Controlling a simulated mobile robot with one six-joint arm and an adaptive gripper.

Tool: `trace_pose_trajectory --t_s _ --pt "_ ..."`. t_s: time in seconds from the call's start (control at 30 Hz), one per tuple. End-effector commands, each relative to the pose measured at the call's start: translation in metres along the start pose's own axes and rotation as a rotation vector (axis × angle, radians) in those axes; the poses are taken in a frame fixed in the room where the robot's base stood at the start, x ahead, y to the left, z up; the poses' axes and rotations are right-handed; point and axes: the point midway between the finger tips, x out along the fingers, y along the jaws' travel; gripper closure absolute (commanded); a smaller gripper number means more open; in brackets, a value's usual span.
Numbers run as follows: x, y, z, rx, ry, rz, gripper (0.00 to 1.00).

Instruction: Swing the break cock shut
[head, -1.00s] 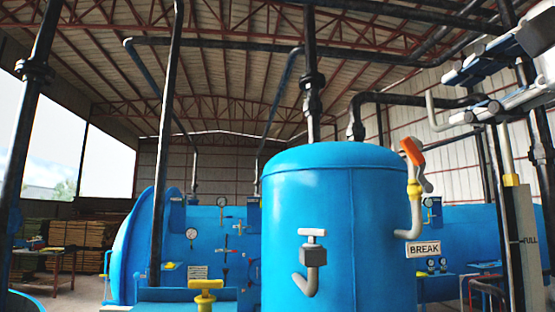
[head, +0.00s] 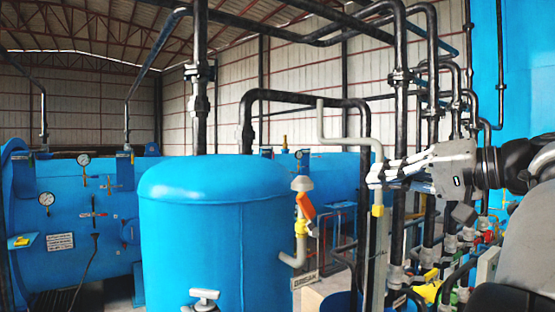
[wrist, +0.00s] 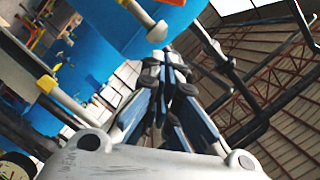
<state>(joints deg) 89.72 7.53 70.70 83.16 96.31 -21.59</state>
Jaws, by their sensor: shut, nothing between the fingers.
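The break cock has an orange handle (head: 306,206) above a yellow body (head: 301,228). It sits on a bent pale pipe (head: 293,259) at the right side of the blue upright tank (head: 205,225). The handle leans up and to the left. My gripper (head: 372,176) is to the right of the handle and a little higher in the head view, apart from it. It points left with its fingers together and empty. In the wrist view, the closed fingers (wrist: 168,62) point toward the blue tank (wrist: 130,25). I cannot make out the cock clearly there.
A thin pale upright pipe with a yellow fitting (head: 377,210) stands by my fingertips. A black pipe (head: 310,97) arches behind the tank. Several dark pipes and valves crowd the right. A white T-handle (head: 204,296) shows at the tank's front.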

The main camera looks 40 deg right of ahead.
Motion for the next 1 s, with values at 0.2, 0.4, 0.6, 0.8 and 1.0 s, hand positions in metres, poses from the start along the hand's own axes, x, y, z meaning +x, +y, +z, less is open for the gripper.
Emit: trace_pose_trajectory --t_s 0.2,0.4,0.6,0.8,1.0 --pt "0.006 0.002 -0.002 -0.019 -0.005 -0.005 1.00" --pt "0.041 0.001 -0.001 -0.017 -0.007 -0.006 1.00" --pt "0.086 0.000 -0.001 -0.017 -0.008 -0.006 1.00" --pt "0.103 0.002 0.018 -0.017 -0.003 -0.003 1.00" --pt "0.107 0.002 0.034 -0.016 -0.002 -0.003 1.00"
